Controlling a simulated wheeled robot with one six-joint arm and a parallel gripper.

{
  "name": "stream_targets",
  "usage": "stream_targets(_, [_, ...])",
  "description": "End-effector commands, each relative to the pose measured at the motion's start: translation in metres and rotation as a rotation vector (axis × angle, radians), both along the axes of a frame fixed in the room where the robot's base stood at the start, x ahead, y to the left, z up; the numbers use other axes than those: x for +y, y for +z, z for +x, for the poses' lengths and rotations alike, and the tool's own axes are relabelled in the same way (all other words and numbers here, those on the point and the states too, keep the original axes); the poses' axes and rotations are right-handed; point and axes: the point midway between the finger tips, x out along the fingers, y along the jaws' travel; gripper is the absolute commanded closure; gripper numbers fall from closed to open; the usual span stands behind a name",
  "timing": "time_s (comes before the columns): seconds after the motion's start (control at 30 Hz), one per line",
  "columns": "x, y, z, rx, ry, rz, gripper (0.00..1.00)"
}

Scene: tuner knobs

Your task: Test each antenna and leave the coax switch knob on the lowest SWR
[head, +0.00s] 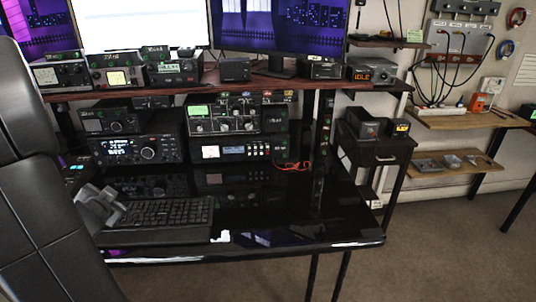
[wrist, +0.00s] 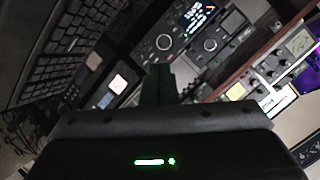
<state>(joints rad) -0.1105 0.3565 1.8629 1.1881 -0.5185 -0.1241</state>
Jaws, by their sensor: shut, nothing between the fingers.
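My gripper (wrist: 160,72) points at the radio stack in the wrist view; its dark fingers are together and hold nothing. Meter boxes with lit dials (head: 116,78) stand on the shelf at the left. A transceiver (head: 135,150) with a lit display and large knob sits at the lower left. I cannot tell which knob is the coax switch, nor read any SWR value. In the wrist view, the fingers partly cover the equipment.
A keyboard (head: 158,213) lies on the glossy black desk (head: 285,232), with bare desk to its right. The wooden shelf (head: 210,86) overhangs the radios. A dark chair-like shape (head: 35,190) fills the left edge. A cable panel (head: 462,38) hangs on the right wall.

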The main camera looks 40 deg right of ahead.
Motion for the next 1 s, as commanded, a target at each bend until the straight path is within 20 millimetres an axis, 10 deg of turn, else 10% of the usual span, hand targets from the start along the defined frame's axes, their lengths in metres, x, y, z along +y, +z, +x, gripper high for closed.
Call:
stream_targets(0.27, [0.060,-0.082,-0.011,0.192,0.144,0.258,1.00])
stream_targets(0.5, [0.157,-0.147,-0.035,0.359,0.357,0.653,1.00])
stream_targets(0.8, [0.267,-0.143,-0.059,0.364,0.650,1.192,1.00])
stream_targets(1.0, [0.296,-0.116,-0.063,0.276,0.786,1.424,1.00])
